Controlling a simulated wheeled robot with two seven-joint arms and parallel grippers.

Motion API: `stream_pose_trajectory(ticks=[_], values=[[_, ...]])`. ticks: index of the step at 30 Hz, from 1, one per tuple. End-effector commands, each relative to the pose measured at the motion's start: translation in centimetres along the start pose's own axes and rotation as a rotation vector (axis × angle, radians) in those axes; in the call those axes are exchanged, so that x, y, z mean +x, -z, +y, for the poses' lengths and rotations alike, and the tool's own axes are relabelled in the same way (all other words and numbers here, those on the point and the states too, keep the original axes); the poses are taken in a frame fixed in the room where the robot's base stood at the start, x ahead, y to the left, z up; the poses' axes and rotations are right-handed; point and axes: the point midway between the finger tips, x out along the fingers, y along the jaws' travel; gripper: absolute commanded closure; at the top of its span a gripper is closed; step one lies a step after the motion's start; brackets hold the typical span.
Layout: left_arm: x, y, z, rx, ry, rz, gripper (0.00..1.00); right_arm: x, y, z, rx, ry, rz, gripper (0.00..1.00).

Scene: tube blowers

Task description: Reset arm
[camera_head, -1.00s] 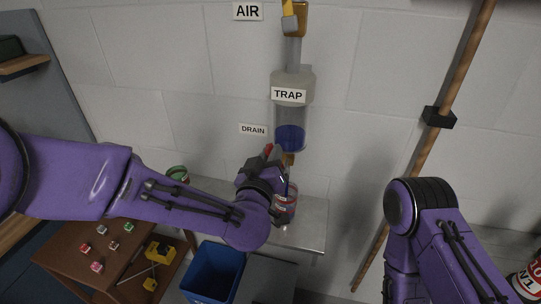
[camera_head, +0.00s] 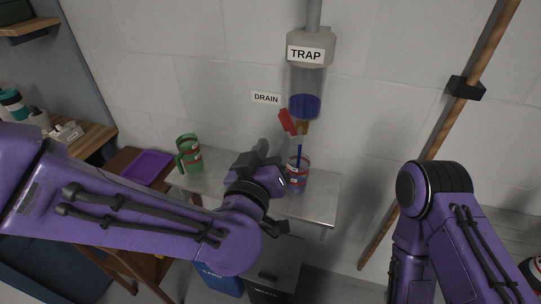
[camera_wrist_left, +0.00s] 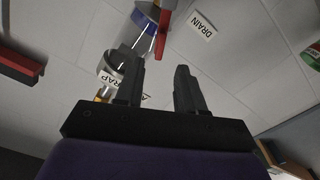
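My left gripper (camera_head: 262,158) is in front of the wall, just left of the drain valve. In the left wrist view its two fingers (camera_wrist_left: 158,88) stand apart with nothing between them. The red valve handle (camera_head: 287,122) is below the clear trap (camera_head: 305,84), which has blue liquid at its bottom; the handle also shows in the left wrist view (camera_wrist_left: 163,35). A blue stream runs from the drain into a clear cup with a red label (camera_head: 297,178) on the metal shelf. My right arm hangs at the right; its gripper is out of frame.
A green cup (camera_head: 188,153) stands on the metal shelf (camera_head: 231,189) at left. A purple tray (camera_head: 147,168) lies on the brown table. A blue bin (camera_head: 222,282) is under the shelf. A wooden pole (camera_head: 484,46) runs down the wall at right.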

Motion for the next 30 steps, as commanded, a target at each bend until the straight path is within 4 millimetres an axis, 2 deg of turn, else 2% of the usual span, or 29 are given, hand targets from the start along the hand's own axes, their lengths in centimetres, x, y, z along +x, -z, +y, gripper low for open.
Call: stream_pose_trajectory(ticks=[4,16,18,19,20,22,25,27,29,30], values=[[-1.0,0.0,0.0,0.0,0.0,0.001,0.62,0.3,-0.1,0.0,0.0,0.0,0.0,0.57],[-1.0,0.0,0.0,-0.004,0.0,0.0,0.62,0.2,-0.1,0.0,0.0,0.0,0.0,0.57],[-1.0,-0.2,0.1,-0.047,-0.007,-0.012,0.62,0.2,-0.1,0.0,0.0,0.0,0.0,0.57],[-0.8,-0.4,-0.5,-0.076,0.001,-0.023,0.62,0.2,-0.1,0.0,0.0,0.0,0.0,0.57],[-0.6,-0.6,-2.2,-0.096,0.032,-0.029,0.62,0.3,-0.1,0.0,0.0,0.0,0.0,0.57],[-0.3,-3.3,-7.0,-0.136,0.125,-0.084,0.62,0.8,-0.3,-0.1,0.0,0.0,0.0,0.57],[-1.2,-8.7,-14.6,-0.182,0.285,-0.187,0.62,1.5,-0.6,-0.1,0.0,0.0,0.0,0.57],[-2.9,-12.6,-19.5,-0.201,0.396,-0.261,0.62,1.9,-0.8,-0.2,0.0,0.0,0.0,0.57],[-5.0,-15.9,-23.5,-0.211,0.491,-0.325,0.62,2.3,-0.9,-0.2,0.0,0.0,0.0,0.57],[-6.7,-18.1,-25.9,-0.215,0.552,-0.369,0.62,2.6,-1.1,-0.2,0.0,0.0,0.0,0.57]])
